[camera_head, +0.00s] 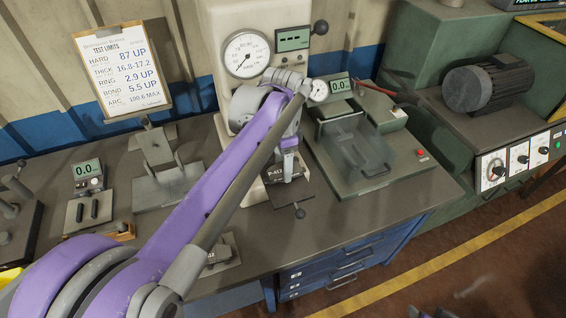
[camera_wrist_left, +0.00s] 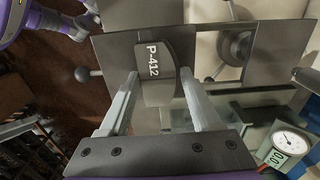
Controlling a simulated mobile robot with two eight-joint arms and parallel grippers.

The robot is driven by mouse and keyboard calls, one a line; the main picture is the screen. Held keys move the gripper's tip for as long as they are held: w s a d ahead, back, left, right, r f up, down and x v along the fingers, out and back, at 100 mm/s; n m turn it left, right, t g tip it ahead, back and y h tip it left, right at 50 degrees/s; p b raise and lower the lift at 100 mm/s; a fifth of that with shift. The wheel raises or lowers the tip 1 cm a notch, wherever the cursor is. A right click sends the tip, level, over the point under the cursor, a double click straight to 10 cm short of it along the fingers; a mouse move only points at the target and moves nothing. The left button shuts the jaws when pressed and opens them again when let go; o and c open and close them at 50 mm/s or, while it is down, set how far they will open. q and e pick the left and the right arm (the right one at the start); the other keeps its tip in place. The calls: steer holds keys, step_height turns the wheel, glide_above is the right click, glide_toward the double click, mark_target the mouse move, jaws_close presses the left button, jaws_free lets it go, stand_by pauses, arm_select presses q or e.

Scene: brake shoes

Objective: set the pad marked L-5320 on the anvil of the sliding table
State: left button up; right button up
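A dark pad marked P-412 (camera_head: 284,172) sits at the sliding table (camera_head: 290,198) under the tester. In the left wrist view the same pad (camera_wrist_left: 152,62) reads P-412, not L-5320. My left gripper (camera_head: 288,150) reaches down just above it. In the left wrist view my left gripper's fingers (camera_wrist_left: 159,72) are apart, one on each side of the pad's near end; I cannot tell whether they touch it. The anvil is hidden under the pad. Another pad (camera_head: 222,250) lies near the front edge, partly behind my arm, its marking unclear.
The tester's dial gauge (camera_head: 247,54) is behind my gripper. A guarded fixture (camera_head: 355,145) is to the right, a grey stand (camera_head: 163,165) and a small gauge (camera_head: 88,170) to the left. A test limits sheet (camera_head: 122,67) hangs on the wall.

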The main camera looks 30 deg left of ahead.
arm_select(q)
steer(key=o, duration=0.4)
steer(key=shift+o, duration=0.2)
steer(key=shift+r, duration=0.15)
step_height(320, 180, up, 12)
steer(key=p, duration=0.1)
